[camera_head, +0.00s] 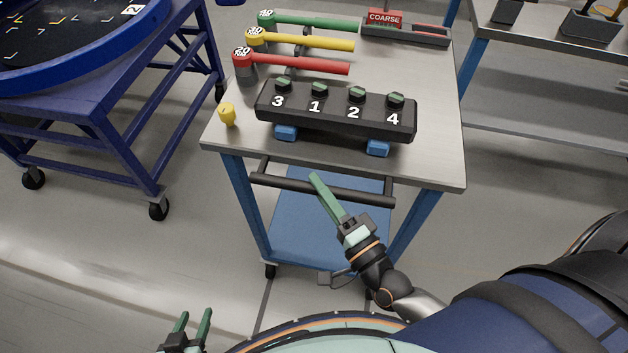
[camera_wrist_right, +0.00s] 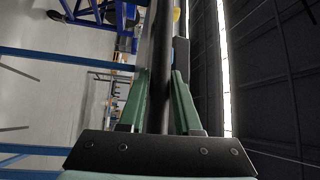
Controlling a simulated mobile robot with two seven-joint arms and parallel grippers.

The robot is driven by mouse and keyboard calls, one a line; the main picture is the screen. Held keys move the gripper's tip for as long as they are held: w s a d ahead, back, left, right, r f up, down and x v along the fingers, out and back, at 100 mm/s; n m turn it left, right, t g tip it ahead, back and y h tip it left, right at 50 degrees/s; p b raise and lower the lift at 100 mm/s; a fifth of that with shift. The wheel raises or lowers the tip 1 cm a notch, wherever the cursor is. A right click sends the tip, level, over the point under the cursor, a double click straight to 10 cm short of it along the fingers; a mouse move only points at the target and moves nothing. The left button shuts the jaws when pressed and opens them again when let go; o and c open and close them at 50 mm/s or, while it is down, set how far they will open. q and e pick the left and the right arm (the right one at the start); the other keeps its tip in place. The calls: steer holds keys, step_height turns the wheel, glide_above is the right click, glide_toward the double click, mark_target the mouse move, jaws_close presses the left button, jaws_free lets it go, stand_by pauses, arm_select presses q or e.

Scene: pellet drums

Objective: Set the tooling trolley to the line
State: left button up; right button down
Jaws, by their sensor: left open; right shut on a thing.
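The tooling trolley (camera_head: 430,150) has a grey metal top, blue legs and a blue lower shelf. A black handle bar (camera_head: 270,182) runs along its near side, below the top's edge. My right gripper (camera_head: 318,184) is shut on this bar near its middle. The right wrist view shows the dark bar (camera_wrist_right: 160,70) between the green fingers (camera_wrist_right: 160,105). My left gripper (camera_head: 194,318) is open and empty at the bottom left, away from the trolley. I cannot clearly make out a marked line on the floor.
On the trolley stand a black numbered block (camera_head: 335,128), red (camera_head: 300,64), yellow (camera_head: 310,42) and green (camera_head: 315,21) handled tools, a yellow piece (camera_head: 228,115) and a COARSE-labelled tray (camera_head: 405,33). A blue wheeled frame (camera_head: 110,175) stands left; a grey bench (camera_head: 560,50) stands close right. Floor at left front is clear.

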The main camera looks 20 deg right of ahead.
steer(key=shift+s+a, duration=0.25)
steer(key=shift+s, duration=0.1)
steer(key=c, duration=0.6)
jaws_free()
steer(key=b+v, duration=0.1)
steer(key=v, duration=0.6)
steer(key=shift+s, duration=0.25)
